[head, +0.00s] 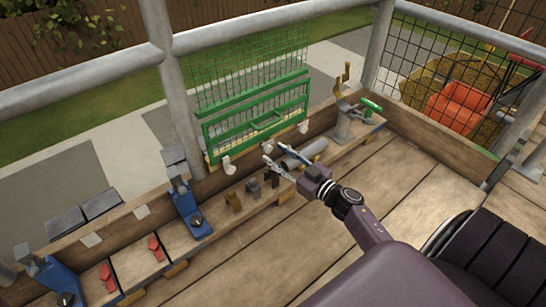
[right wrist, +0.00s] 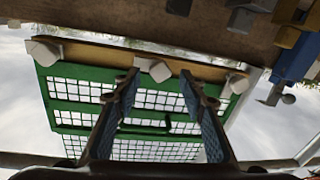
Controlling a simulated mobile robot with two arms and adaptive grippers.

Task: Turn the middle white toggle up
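Three white toggles sit along the lower edge of the green mesh panel (head: 258,118) on the wooden rail. The middle white toggle (head: 267,147) is between the left white toggle (head: 229,165) and the right white toggle (head: 303,126). My right gripper (head: 273,153) is open and empty, its fingers pointing at the middle toggle. In the right wrist view the middle toggle (right wrist: 160,72) shows between and just beyond the two fingertips (right wrist: 159,80). I cannot tell whether either finger touches it. My left gripper is not in view.
Blue clamps (head: 188,208), red clips (head: 156,248) and dark and brass blocks (head: 253,187) line the shelf below the rail. A vise with a green handle (head: 371,106) stands to the right. A grey post (head: 178,95) rises left of the panel. The plank floor is clear.

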